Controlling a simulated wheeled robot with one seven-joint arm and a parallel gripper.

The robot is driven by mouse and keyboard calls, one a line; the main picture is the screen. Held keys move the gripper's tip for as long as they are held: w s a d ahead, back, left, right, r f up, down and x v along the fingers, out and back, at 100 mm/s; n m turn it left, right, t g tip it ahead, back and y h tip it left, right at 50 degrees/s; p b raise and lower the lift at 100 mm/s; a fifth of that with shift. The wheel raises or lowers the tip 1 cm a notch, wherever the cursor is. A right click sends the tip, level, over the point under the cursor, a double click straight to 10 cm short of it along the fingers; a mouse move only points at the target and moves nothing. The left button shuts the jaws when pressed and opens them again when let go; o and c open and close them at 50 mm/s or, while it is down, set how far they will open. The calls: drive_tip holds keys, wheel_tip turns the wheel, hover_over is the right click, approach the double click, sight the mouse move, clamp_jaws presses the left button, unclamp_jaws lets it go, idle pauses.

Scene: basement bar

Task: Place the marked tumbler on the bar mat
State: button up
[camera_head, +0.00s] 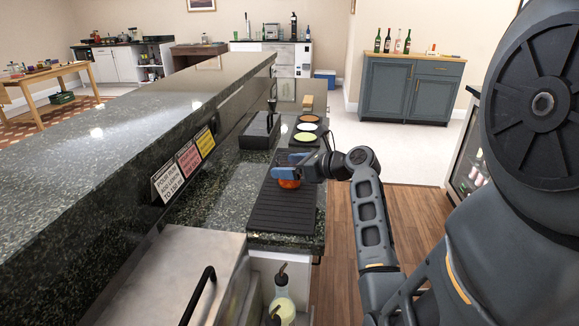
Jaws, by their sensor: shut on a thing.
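My gripper (286,173), with blue fingers, is shut on an orange-red tumbler (289,184) over the far part of the bar mat. The fingers hide the tumbler's upper part, and no mark on it can be made out. The bar mat (283,213) is black and ribbed and lies on the lower dark stone counter. The tumbler's base is at or just above the mat; I cannot tell whether it touches.
Beyond the mat are a black tray with orange, white and green rounds (306,127) and a black box (259,131). Small signs (182,165) stand along the raised stone ledge (120,135) at left. A bottle with a pourer (282,292) is below the near counter edge. The mat's near part is clear.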

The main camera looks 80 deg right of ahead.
drive_tip(key=o, duration=1.2)
drive_tip(key=shift+f, duration=0.1)
drive_tip(key=shift+s+r, duration=0.2)
drive_tip(key=v, duration=1.1)
drive_tip(key=shift+s+a, duration=0.15)
drive_tip(key=shift+s, duration=0.15)
